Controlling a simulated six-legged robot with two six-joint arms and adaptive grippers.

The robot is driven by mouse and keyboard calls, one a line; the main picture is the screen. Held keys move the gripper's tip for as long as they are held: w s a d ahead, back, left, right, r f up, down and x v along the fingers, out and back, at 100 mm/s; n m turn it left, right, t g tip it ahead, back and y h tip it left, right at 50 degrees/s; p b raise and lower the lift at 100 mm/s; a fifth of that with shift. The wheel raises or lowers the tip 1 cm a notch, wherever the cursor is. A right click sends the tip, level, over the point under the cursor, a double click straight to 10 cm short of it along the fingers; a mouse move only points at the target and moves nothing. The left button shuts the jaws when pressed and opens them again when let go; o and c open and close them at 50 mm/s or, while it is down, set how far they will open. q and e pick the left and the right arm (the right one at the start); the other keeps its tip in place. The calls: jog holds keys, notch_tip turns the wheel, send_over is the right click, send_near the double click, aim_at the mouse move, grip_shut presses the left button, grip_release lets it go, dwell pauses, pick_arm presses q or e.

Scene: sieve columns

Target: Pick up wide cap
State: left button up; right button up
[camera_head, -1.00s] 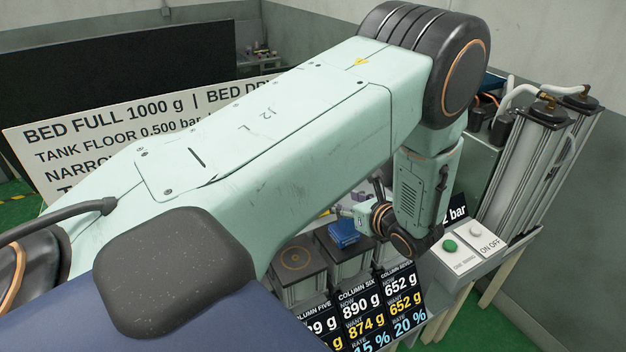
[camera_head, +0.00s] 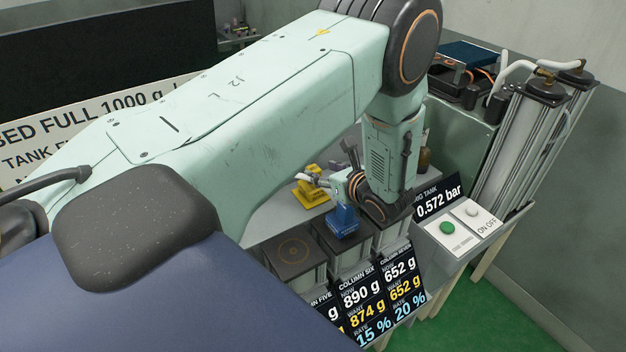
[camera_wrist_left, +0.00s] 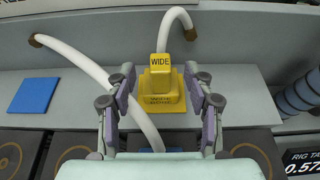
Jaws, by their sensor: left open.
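The wide cap (camera_wrist_left: 160,88) is a yellow stepped block marked WIDE. In the left wrist view it stands on the grey shelf, upper centre, with a white hose behind it. It also shows in the head view as a yellow piece (camera_head: 311,196) behind the columns, partly hidden by my arm. My left gripper (camera_wrist_left: 161,100) is open, with its two purple-padded fingers to either side of the cap in the picture and apart from it. In the head view the left gripper (camera_head: 328,182) is small and partly hidden by its own wrist. My right gripper is not in view.
A blue cap-like piece (camera_head: 343,222) sits on a column top. Dark column tops (camera_head: 294,252) stand beside it, above weight displays (camera_head: 362,295). A blue square (camera_wrist_left: 34,95) lies on the shelf at left. A button box (camera_head: 462,228) and tall cylinders (camera_head: 535,140) stand at right.

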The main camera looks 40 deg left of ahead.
aim_at(313, 166)
pick_arm(q)
jog(key=p+x, duration=0.1)
jog(key=x, duration=0.5)
jog(key=shift+f, duration=0.1)
jog(key=shift+s+d+r, duration=0.15)
jog(key=shift+d+r, duration=0.15)
jog(key=shift+d, duration=0.05)
jog(key=shift+c, duration=0.3)
jog(key=shift+a+f, duration=0.3)
jog(key=shift+a, duration=0.15)
jog(key=c, duration=0.6)
jog(key=shift+d+r, duration=0.25)
jog(key=shift+d, duration=0.1)
grip_shut()
jog(key=shift+w+a+f, duration=0.15)
jog(key=shift+w+a, duration=0.05)
jog(key=shift+a, duration=0.1)
jog(key=shift+d, duration=0.25)
